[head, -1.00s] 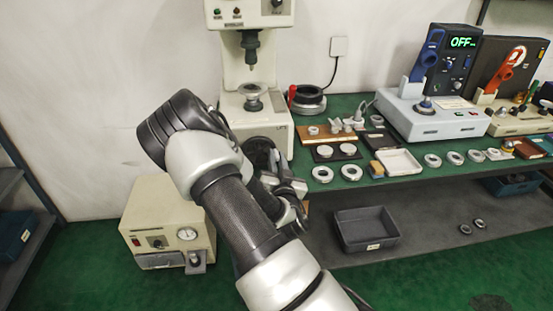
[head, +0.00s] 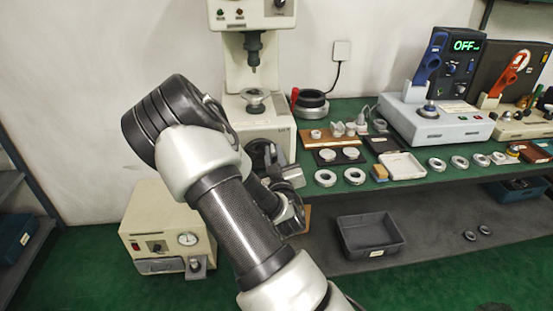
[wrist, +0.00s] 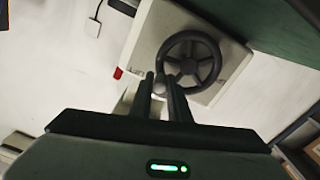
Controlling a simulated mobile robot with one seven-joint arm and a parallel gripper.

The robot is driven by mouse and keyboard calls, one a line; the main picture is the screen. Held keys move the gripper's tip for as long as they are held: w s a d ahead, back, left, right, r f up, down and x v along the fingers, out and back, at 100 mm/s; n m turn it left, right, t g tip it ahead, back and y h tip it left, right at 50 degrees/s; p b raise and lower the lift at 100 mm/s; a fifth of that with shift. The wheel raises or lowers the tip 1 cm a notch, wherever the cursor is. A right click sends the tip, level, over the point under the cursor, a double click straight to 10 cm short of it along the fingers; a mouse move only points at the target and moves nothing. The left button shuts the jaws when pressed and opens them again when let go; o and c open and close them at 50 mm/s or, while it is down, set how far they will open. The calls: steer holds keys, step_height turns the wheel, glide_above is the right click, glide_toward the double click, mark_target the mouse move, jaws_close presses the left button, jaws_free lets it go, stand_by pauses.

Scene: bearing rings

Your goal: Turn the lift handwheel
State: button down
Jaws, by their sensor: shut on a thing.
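The lift handwheel (wrist: 200,48) is a dark spoked wheel on the pale front of the hardness tester (head: 266,119). In the wrist view my gripper (wrist: 161,84) is at the wheel's lower-left rim, its two dark fingers close together around a light rounded knob on the wheel. The fingers are shut on this knob. In the head view the wheel (head: 258,152) is partly hidden behind my arm, and my fingertips cannot be made out there. Above the wheel, a round anvil (head: 254,97) stands under the tester's spindle (head: 253,70), with a gap between them.
The green bench right of the tester holds several bearing rings (head: 354,176), a white tray (head: 403,166) and a device with a blue lever (head: 428,62). A dark bin (head: 370,230) is on the shelf below. A beige box with a gauge (head: 165,225) stands at lower left.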

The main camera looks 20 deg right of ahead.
mark_target(261, 142)
steer(key=n, duration=0.2)
steer(key=a+r+n, duration=0.1)
steer(key=n, duration=0.1)
steer(key=shift+w+a+b, duration=0.2)
steer(key=shift+b, duration=0.1)
steer(key=shift+w+a+r+n, duration=0.15)
steer(key=shift+a+n, duration=0.25)
steer(key=shift+n, duration=0.7)
steer(key=shift+w+a+r+n, duration=0.1)
steer(key=shift+a+n, duration=0.3)
steer(key=shift+n, duration=0.7)
steer(key=c, duration=1.7)
jaws_free()
steer(key=shift+o, duration=0.2)
